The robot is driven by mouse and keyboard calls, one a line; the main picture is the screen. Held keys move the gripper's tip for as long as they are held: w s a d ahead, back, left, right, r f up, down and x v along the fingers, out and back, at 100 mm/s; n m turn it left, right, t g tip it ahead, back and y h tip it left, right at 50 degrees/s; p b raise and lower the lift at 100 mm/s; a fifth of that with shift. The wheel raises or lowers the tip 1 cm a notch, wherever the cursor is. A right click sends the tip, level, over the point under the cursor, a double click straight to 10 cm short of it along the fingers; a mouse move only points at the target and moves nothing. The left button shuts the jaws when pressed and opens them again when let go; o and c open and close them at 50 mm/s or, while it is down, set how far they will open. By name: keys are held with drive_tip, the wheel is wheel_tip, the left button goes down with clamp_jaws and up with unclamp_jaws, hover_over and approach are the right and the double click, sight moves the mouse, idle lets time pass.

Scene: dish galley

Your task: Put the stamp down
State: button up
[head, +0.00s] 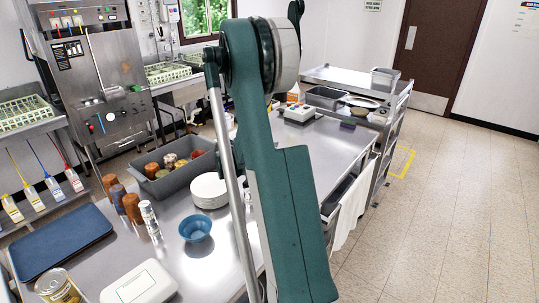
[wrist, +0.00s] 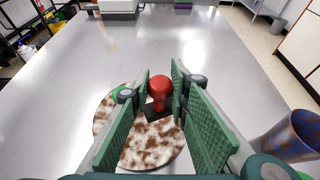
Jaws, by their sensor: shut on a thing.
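The stamp (wrist: 158,94) has a rounded red knob and a dark base. It shows in the wrist view between the green finger pads. My gripper (wrist: 161,83) is shut on the stamp, with one pad on each side. A round plate (wrist: 153,146), mottled brown and white, lies below and partly behind the fingers. The stamp's base appears over or beside the plate's far edge; I cannot tell whether it touches anything. In the head view my arm hides the gripper and the stamp.
A blue and brown cup (wrist: 292,136) is close on the right. The steel counter (wrist: 215,55) is clear beyond the stamp. In the head view a grey bin of cups (head: 172,184), stacked white plates (head: 209,191), a blue bowl (head: 195,228) and a blue tray (head: 62,243) occupy the left side.

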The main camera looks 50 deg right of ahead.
drive_tip(key=shift+f+b, duration=0.4)
drive_tip(key=shift+f, duration=1.45)
drive_tip(key=shift+f, duration=0.25)
drive_tip(key=o, duration=0.9)
drive_tip(key=shift+r, duration=0.15)
drive_tip(key=shift+r, duration=0.15)
drive_tip(key=p+v, duration=0.1)
drive_tip(key=v, duration=1.1)
drive_tip(key=shift+p, duration=0.35)
drive_tip(key=shift+a, duration=0.1)
